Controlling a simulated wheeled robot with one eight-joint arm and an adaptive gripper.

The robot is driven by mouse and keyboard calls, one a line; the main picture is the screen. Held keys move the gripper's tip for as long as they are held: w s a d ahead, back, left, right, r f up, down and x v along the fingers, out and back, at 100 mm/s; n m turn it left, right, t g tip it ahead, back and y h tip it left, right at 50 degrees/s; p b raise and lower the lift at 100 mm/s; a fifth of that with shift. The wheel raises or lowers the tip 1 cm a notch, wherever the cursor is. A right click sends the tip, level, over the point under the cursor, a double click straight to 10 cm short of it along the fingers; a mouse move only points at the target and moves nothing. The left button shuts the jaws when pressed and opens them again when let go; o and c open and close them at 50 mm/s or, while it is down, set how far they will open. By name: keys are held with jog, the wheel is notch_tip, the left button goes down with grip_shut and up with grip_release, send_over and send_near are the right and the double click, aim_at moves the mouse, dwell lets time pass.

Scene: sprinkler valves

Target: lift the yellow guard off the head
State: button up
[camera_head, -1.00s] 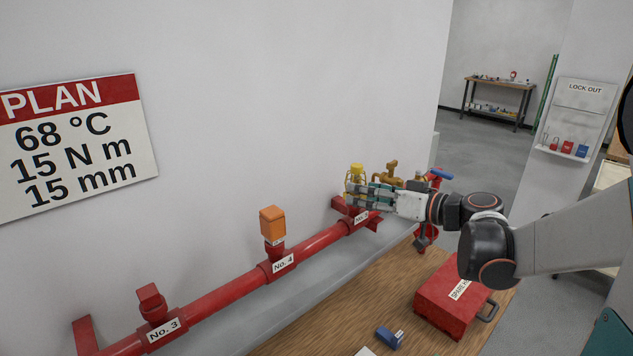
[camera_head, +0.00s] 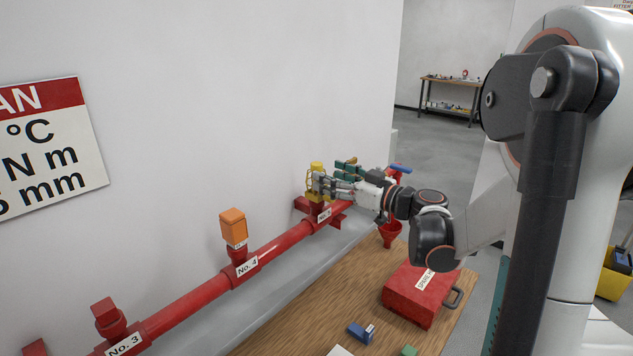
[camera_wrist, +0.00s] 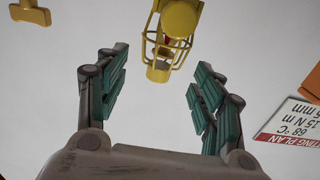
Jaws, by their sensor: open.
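The yellow guard (camera_head: 316,184) is a small wire cage with a round cap, on the far sprinkler head of the red pipe. In the wrist view the guard (camera_wrist: 160,48) shows beyond the fingertips, roughly centred between them, with a bit of red inside the cage. The head itself is mostly hidden by the guard. My gripper (camera_wrist: 160,88) is open, its green-padded fingers spread apart with nothing between them. In the head view my gripper (camera_head: 335,180) is right beside the guard, from the right, and partly overlaps it. I cannot tell whether they touch.
The red pipe (camera_head: 190,305) runs along the wall, with an orange-capped head (camera_head: 233,227) at No. 4. A red case (camera_head: 415,297), a red funnel (camera_head: 390,236) and a blue item (camera_head: 361,332) are on the wooden bench (camera_head: 290,330). A blue-handled valve (camera_head: 399,169) stands behind my wrist.

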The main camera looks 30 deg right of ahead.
jog(key=shift+x, duration=2.75)
jog(key=shift+s+f, duration=0.1)
jog(key=c, duration=1.4)
